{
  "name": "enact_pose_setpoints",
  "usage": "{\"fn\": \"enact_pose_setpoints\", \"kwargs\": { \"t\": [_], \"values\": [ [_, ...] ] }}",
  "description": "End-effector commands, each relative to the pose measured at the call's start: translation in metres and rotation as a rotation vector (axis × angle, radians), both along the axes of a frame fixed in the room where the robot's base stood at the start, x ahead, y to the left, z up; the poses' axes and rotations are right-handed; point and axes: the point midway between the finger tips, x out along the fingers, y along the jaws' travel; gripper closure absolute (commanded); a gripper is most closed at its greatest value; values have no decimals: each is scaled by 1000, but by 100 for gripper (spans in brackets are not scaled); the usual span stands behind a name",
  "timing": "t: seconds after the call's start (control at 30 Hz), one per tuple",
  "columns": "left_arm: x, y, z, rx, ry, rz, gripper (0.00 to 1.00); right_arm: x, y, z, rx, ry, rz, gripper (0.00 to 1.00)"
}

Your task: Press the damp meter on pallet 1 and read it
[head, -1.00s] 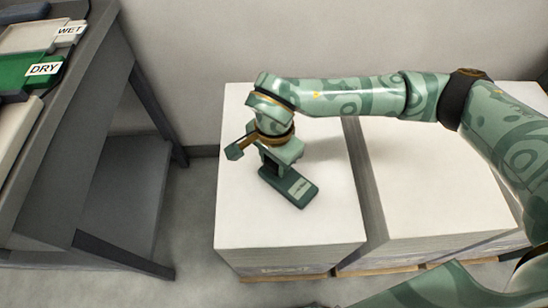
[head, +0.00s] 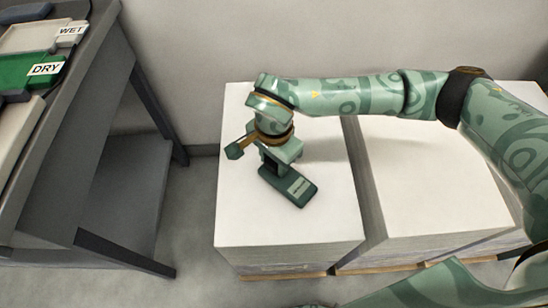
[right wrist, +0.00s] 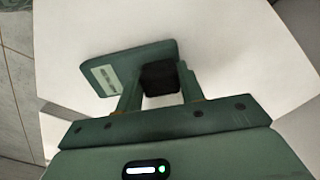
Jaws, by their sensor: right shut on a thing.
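The damp meter (head: 289,187) is a dark green handheld slab with a pale display panel, on the white top of the left paper stack (head: 240,215). The display is too small to read. My right gripper (head: 268,165) points down at the stack and is shut on the meter's far end. In the right wrist view the meter (right wrist: 120,65) extends left from the fingers, with a black block (right wrist: 160,78) between them. Whether the meter is pressed flat to the paper cannot be told. My left gripper is not in view.
A second white stack (head: 430,190) stands close on the right, with a narrow gap between. A grey table (head: 75,130) at the left holds a green tray marked DRY (head: 30,70) and a pale one marked WET (head: 35,37). Floor shows between table and stacks. A wall stands behind.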

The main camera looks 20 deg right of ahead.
Motion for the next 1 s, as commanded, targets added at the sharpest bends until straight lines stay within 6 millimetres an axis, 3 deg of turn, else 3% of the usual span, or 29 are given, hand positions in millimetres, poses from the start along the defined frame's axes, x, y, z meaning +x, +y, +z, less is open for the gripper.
{"fn": "enact_pose_setpoints", "kwargs": {
  "t": [0.57, 1.0],
  "values": [
    [1, -3, 1, -3, -3, 2, 64, -1, 0, -1, -1, 2, 1, 91],
    [17, -1, 28, -1, -44, 0, 64, 0, 0, 43, -1, -5, 0, 91]
  ]
}}
